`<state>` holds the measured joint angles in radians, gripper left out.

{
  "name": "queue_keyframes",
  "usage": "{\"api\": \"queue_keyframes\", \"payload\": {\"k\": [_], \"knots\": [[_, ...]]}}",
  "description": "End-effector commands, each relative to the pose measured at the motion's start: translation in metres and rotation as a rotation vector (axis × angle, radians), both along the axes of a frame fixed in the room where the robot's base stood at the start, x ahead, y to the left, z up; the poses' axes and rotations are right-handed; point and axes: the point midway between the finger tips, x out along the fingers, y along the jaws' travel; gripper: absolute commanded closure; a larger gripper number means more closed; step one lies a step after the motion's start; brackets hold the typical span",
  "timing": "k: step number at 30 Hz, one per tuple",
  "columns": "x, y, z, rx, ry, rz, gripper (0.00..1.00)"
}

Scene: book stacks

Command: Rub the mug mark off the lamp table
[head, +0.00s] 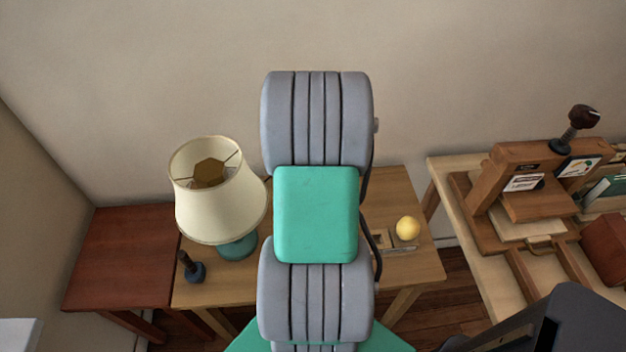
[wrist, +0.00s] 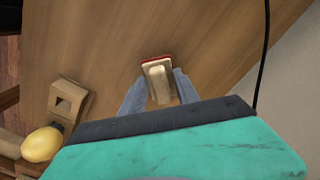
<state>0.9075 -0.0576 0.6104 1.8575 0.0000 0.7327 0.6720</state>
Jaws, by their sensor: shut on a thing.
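The lamp table (head: 225,288) is a light wooden table, seen in the middle of the head view. Its top (wrist: 220,45) fills much of the wrist view. My gripper (wrist: 160,82) is shut on a small pale block with a red edge (wrist: 157,70), its fingers on either side. The block is over the tabletop; I cannot tell whether it touches. In the head view my arm hides the gripper, the block and the middle of the table. I see no mug mark on the visible wood; it may be hidden.
A cream-shaded lamp (head: 220,195) and a small dark-handled object (head: 191,268) stand on the table's left. A reddish table (head: 120,255) adjoins left; a cluttered bench (head: 490,285) stands right.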

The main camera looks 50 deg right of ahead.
Motion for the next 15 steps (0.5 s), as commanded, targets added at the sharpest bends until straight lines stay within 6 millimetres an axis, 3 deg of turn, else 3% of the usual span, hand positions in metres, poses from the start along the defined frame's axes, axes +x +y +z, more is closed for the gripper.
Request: {"api": "queue_keyframes", "payload": {"k": [15], "knots": [[0.004,0.003,0.049,-0.001,-0.001,0.013,1.0]]}}
